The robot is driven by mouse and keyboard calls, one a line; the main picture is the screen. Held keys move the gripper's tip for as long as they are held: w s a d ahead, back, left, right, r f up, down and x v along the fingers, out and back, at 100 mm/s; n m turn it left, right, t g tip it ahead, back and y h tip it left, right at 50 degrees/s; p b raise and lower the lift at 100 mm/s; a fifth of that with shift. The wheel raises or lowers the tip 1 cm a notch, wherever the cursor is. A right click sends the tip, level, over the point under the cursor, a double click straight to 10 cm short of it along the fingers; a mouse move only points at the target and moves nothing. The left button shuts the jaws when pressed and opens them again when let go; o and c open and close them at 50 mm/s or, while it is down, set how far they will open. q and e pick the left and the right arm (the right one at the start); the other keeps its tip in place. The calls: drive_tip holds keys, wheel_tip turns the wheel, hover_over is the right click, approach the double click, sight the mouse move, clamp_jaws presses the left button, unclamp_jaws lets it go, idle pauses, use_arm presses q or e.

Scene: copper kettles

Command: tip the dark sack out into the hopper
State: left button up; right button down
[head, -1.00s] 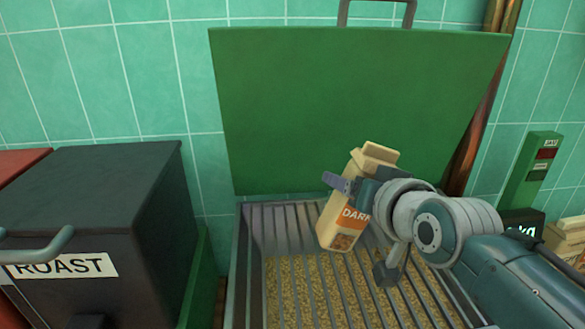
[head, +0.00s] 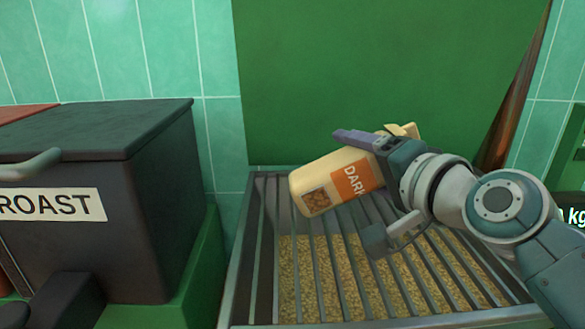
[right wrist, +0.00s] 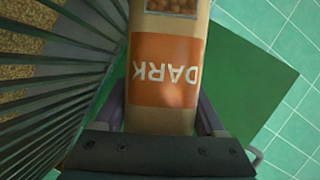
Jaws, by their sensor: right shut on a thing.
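The dark sack (head: 318,183) is a tan bag with an orange DARK label and a picture of beans. My right gripper (head: 362,188) is shut around it and holds it above the grate of the hopper (head: 237,275). The sack lies close to horizontal, its pictured end lower at the left and its folded end higher at the right, partly behind the gripper. No beans are seen falling. In the right wrist view the sack (right wrist: 165,115) is between the fingers. My left gripper is not in view.
Under the bars lies a layer of pale beans (head: 300,275). A raised green lid (head: 380,70) stands behind the hopper. A dark ROAST bin (head: 95,200) with a handle stands at the left. A weight display (head: 573,216) is at the right edge.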

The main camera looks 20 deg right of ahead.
drive_tip(key=f+m+b, duration=0.1)
drive_tip(key=b, duration=0.2)
drive_tip(key=shift+f+m+t, duration=0.4)
drive_tip(key=m+t+b, duration=0.1)
drive_tip(key=m+b, duration=0.1)
drive_tip(key=d+m+t+b, duration=0.1)
drive_tip(key=m+b, duration=0.1)
drive_tip(key=b, duration=0.1)
drive_tip(key=d+m+b, duration=0.1)
drive_tip(key=m+b, duration=0.2)
drive_tip(key=shift+s+d+t, duration=0.2)
drive_tip(key=shift+s+t, duration=0.05)
drive_tip(key=shift+t, duration=0.15)
drive_tip(key=m+b, duration=0.1)
drive_tip(key=m+t, duration=0.1)
drive_tip(key=m, duration=0.1)
drive_tip(key=shift+s+d+b, duration=0.1)
drive_tip(key=shift+d+b, duration=0.25)
drive_tip(key=shift+d, duration=0.05)
drive_tip(key=shift+d+r+m+h, duration=0.2)
drive_tip(key=shift+m+h, duration=0.1)
drive_tip(key=shift+m, duration=0.4)
idle(0.4)
idle(1.0)
drive_tip(key=shift+a, duration=0.1)
